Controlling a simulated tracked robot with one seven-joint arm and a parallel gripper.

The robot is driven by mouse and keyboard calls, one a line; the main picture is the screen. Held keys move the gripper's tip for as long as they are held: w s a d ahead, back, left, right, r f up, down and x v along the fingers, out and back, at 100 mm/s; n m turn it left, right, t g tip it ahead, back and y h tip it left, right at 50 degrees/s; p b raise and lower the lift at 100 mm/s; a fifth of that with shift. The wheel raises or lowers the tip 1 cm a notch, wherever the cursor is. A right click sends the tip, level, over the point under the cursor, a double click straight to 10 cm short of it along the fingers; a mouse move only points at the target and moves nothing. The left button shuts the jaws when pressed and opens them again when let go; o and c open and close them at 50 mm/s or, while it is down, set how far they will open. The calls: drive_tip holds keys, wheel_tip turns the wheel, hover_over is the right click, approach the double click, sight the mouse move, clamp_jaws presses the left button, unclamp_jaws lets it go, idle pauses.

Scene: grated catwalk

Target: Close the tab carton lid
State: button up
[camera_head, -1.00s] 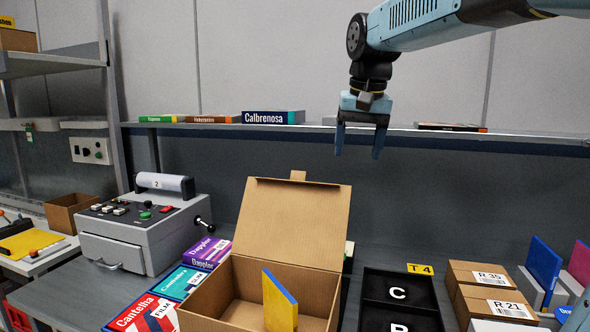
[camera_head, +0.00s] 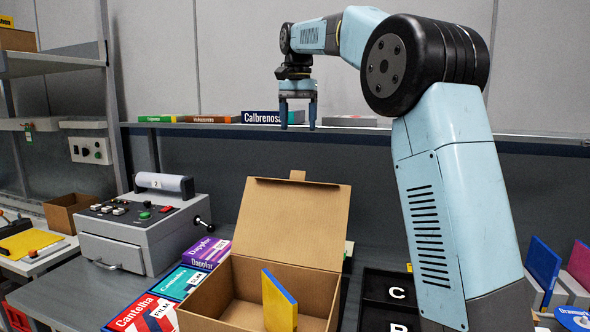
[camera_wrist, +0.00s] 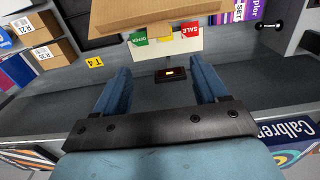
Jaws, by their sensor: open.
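The tab carton (camera_head: 222,312) is a brown cardboard box on the worktop, in the lower middle of the head view. Its lid (camera_head: 290,220) stands up and leans back at the rear, with a small tab (camera_head: 297,175) at its top edge. A yellow and blue book-like item (camera_head: 279,302) stands inside the carton. My gripper (camera_head: 298,126) is open and empty, pointing down in front of the back shelf, above and behind the lid. In the wrist view, the lid (camera_wrist: 150,14) shows at the top, beyond the open fingers (camera_wrist: 162,88), apart from them.
A grey machine with a roller (camera_head: 150,235) stands left of the carton. Flat boxes (camera_head: 207,252) lie beside it. A black tray (camera_head: 385,290) is to the right, partly behind my arm. The back shelf (camera_head: 350,130) carries several books.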

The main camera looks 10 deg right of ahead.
wheel_tip(320, 180, down, 14)
drive_tip(key=shift+r, duration=0.25)
idle(0.3)
drive_tip(key=shift+c, duration=0.3)
